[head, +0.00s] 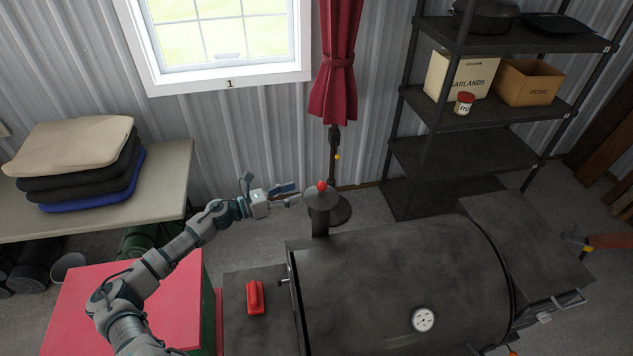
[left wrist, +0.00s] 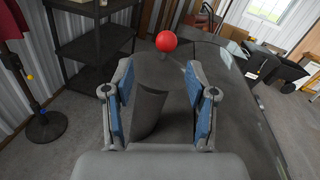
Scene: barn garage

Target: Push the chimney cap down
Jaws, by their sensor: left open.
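The chimney cap (head: 321,199) is a dark grey cover with a red ball knob (head: 322,186). It sits at the top of the short chimney (head: 320,224) at the back left of the black grill (head: 400,275). My left gripper (head: 297,195) is open and empty, just left of the cap in the head view. In the left wrist view the red knob (left wrist: 165,41) shows beyond the open fingers (left wrist: 165,105), and the dark chimney pipe (left wrist: 148,112) shows between them. I cannot tell whether a finger touches the cap. My right gripper is not in view.
A red handle (head: 255,298) lies on the grill's left side shelf. A stand with a red curtain (head: 338,60) rises behind the chimney. A black rack (head: 480,120) with boxes stands at the back right. A table with folded cushions (head: 75,160) is at left.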

